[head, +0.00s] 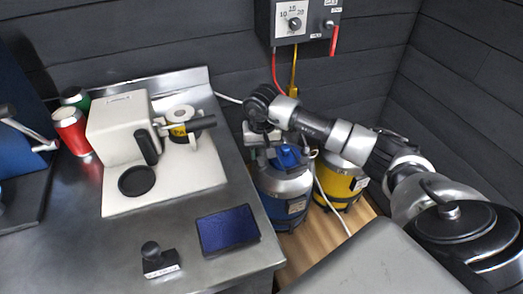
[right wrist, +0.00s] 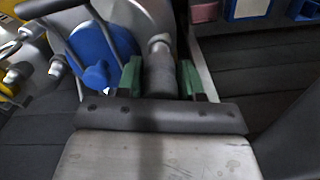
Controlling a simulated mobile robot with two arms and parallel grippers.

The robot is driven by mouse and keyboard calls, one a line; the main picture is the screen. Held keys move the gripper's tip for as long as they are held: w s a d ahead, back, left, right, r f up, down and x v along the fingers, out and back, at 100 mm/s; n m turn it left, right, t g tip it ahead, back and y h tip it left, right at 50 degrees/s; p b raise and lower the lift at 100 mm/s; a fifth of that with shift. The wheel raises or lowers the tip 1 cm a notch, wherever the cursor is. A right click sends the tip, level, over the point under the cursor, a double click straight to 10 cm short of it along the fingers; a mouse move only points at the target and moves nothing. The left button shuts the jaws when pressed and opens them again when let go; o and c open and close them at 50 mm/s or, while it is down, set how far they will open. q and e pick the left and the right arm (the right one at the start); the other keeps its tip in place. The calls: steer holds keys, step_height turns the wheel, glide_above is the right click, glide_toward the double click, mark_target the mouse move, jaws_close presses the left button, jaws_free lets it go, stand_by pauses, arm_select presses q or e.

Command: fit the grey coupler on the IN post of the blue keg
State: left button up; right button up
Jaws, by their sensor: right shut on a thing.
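The blue keg (head: 284,199) stands on the floor beside the steel counter, and its top with a blue part (right wrist: 103,48) shows in the right wrist view. My right gripper (head: 262,139) is over the keg top. In the right wrist view its green-tipped fingers (right wrist: 159,80) are shut on the grey coupler (right wrist: 160,76), a dark grey cylinder. A pale metal piece (right wrist: 160,42) shows at the coupler's far end. I cannot tell whether the coupler sits on the post. The IN marking is not readable. My left gripper is not in view.
A yellow keg (head: 341,186) stands close to the right of the blue one. A wall box (head: 294,22) with a dial has red and yellow hoses hanging down. The steel counter (head: 95,245) carries a coffee machine (head: 119,124), a tamper and a blue pad.

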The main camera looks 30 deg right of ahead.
mark_target(262, 159)
steer(key=shift+f+b, duration=1.2)
steer(key=shift+b, duration=0.05)
stand_by(0.3)
steer(key=shift+s+f+b, duration=0.1)
steer(key=shift+f+b, duration=0.15)
steer(key=shift+b, duration=0.1)
stand_by(0.8)
steer(key=o, duration=1)
steer(key=shift+a, duration=0.2)
steer(key=shift+d, duration=0.25)
steer(key=shift+c, duration=0.5)
steer(key=o, duration=0.4)
steer(key=shift+d+r+p, duration=0.1)
steer(key=shift+r+p, duration=0.25)
steer(key=shift+r, duration=0.05)
steer(key=shift+c, duration=0.2)
steer(key=shift+o, duration=0.5)
steer(key=shift+r, duration=0.25)
steer(key=shift+r+p, duration=1.65)
steer(key=shift+r, duration=1.3)
